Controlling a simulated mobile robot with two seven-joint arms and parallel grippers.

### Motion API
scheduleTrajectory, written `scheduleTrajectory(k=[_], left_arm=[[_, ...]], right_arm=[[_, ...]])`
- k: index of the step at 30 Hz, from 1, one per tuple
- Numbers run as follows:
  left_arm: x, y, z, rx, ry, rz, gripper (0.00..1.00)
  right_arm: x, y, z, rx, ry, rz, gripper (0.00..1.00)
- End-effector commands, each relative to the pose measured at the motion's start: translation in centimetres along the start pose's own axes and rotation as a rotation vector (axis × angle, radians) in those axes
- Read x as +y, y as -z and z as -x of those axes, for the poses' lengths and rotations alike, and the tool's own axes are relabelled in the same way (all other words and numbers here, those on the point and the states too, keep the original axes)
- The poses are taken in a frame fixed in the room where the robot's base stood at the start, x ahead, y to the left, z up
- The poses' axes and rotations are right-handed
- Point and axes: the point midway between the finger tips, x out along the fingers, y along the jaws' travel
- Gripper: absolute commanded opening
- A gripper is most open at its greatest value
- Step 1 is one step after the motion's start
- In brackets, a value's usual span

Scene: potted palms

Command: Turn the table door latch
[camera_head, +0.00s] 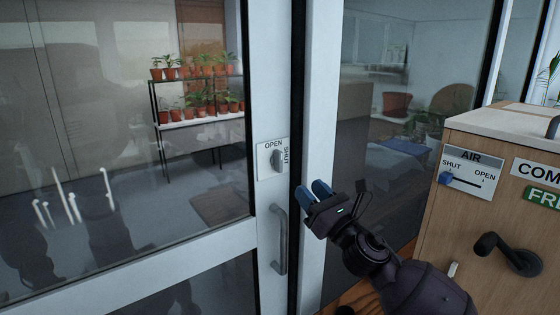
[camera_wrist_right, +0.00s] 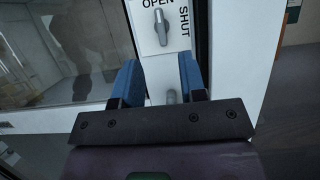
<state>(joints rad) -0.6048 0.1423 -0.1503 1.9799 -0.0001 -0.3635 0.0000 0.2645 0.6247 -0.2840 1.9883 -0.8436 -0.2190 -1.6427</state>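The latch is a grey turn knob (camera_head: 277,160) on a white plate (camera_head: 264,165) fixed to the light frame of a glass door. The plate reads OPEN along the top and SHUT down the right side. The knob stands roughly upright, its long side vertical; it also shows in the right wrist view (camera_wrist_right: 161,27). My right gripper (camera_head: 313,191) is to the right of and below the plate, apart from the knob. Its two blue fingers are spread with nothing between them, and in the right wrist view (camera_wrist_right: 159,64) they point towards the plate. My left gripper is not in view.
A grey pull handle (camera_head: 280,240) is on the door below the latch. A wooden cabinet (camera_head: 480,215) at right carries an AIR slider (camera_head: 446,178) and a black crank (camera_head: 508,253). Potted plants (camera_head: 200,102) stand on a rack behind the glass.

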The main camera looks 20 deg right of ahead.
Motion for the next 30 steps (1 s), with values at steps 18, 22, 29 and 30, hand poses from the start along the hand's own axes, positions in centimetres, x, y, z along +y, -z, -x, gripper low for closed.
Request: scheduleTrajectory(k=[18,22,29,30], left_arm=[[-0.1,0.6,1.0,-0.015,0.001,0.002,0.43],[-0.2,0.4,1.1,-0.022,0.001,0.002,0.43],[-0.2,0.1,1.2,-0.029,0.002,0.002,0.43],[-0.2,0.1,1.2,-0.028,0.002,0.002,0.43]], right_arm=[[0.1,-0.1,-8.3,-0.001,0.001,0.006,0.38],[0.0,-0.1,-9.8,-0.001,0.0,0.006,0.38],[0.0,0.0,-10.8,0.0,0.0,0.007,0.38],[0.0,0.0,-10.8,0.0,0.0,0.007,0.38]])
